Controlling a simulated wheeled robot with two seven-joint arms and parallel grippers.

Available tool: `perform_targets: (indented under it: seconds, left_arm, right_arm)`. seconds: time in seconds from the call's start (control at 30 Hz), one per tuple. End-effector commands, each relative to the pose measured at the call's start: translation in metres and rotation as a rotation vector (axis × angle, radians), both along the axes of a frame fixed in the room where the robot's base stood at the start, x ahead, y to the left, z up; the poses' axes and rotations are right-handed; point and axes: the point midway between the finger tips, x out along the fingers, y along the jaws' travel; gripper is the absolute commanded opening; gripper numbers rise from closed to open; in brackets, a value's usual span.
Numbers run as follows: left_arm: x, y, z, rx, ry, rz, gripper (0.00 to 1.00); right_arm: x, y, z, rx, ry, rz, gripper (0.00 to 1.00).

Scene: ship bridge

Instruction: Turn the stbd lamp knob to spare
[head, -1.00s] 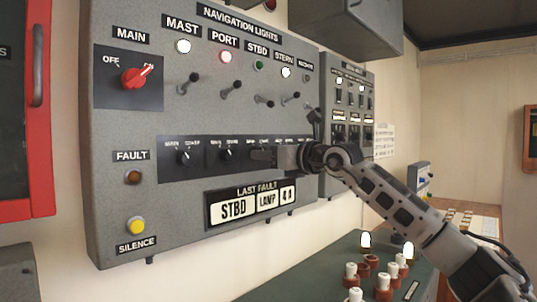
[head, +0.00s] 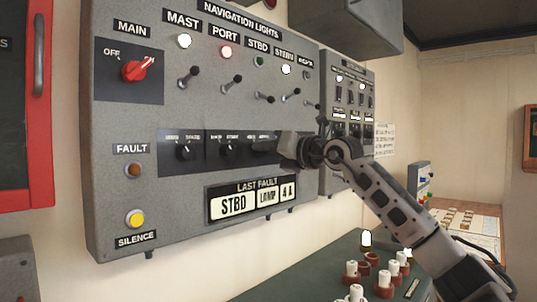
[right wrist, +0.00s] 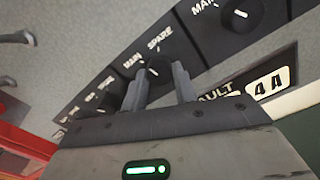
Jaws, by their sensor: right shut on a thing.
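The stbd lamp knob (right wrist: 153,70) is the small dark knob between my right fingers in the right wrist view, with MAIN and SPARE printed above it. My right gripper (right wrist: 162,86) is shut on it, one finger on each side. In the head view my right gripper (head: 280,148) reaches the lower knob row from the right and hides this knob. Two other knobs, mast (head: 184,152) and port (head: 226,148), show to its left. The STBD indicator (head: 259,61) is dark green. My left gripper is out of view.
The fault display (head: 252,201) below reads STBD LAMP. Toggle switches (head: 264,97) stick out above the knob row. The red main switch (head: 134,70) is at left, with the yellow silence button (head: 135,218) below. A console with red-and-white pegs (head: 384,285) is beneath my arm.

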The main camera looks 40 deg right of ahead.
Motion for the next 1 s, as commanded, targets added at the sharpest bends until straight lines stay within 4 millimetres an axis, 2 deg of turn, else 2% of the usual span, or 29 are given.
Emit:
perform_targets:
  seconds: [0.6, 1.0]
  left_arm:
    - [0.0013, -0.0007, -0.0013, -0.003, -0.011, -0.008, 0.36]
    - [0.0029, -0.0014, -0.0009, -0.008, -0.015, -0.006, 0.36]
  right_arm:
    - [-0.0003, -0.0002, 0.0018, 0.558, 0.043, -0.002, 0.05]
    - [-0.0004, -0.0003, 0.0023, 0.760, 0.060, -0.002, 0.05]
